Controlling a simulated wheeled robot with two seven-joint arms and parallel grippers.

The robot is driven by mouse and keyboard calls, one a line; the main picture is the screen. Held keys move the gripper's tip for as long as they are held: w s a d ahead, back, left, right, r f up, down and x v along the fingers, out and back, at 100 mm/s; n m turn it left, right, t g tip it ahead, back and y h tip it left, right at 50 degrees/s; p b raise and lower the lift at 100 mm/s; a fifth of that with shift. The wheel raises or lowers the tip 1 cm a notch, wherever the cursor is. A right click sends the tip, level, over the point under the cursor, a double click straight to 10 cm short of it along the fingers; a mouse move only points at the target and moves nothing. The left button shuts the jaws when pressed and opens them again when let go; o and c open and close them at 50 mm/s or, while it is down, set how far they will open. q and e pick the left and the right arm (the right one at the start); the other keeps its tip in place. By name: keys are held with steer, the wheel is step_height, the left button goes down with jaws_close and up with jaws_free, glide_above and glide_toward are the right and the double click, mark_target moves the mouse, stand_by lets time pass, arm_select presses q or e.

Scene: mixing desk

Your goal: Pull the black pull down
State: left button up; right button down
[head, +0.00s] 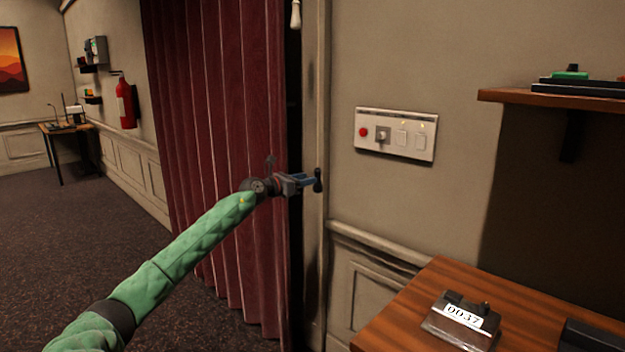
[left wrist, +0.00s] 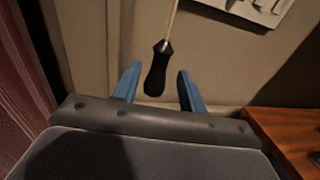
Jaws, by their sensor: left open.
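The black pull (head: 318,181) hangs upright at the tip of my left gripper (head: 308,182) in the head view. In the left wrist view the black pull (left wrist: 158,70) hangs from a thin pale cord, between the two blue fingers of my left gripper (left wrist: 158,82). The fingers are open, with a visible gap on each side of the pull. The cord's upper end is out of the wrist view. My right gripper is in neither view.
A white pull (head: 295,14) hangs at the top of the head view. A red curtain (head: 215,130) hangs left of my gripper. A switch panel (head: 395,134) is on the wall to the right. A wooden desk (head: 400,315) with a counter box (head: 462,320) stands below, right.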

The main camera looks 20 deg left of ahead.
arm_select(q)
steer(key=shift+v, duration=1.05)
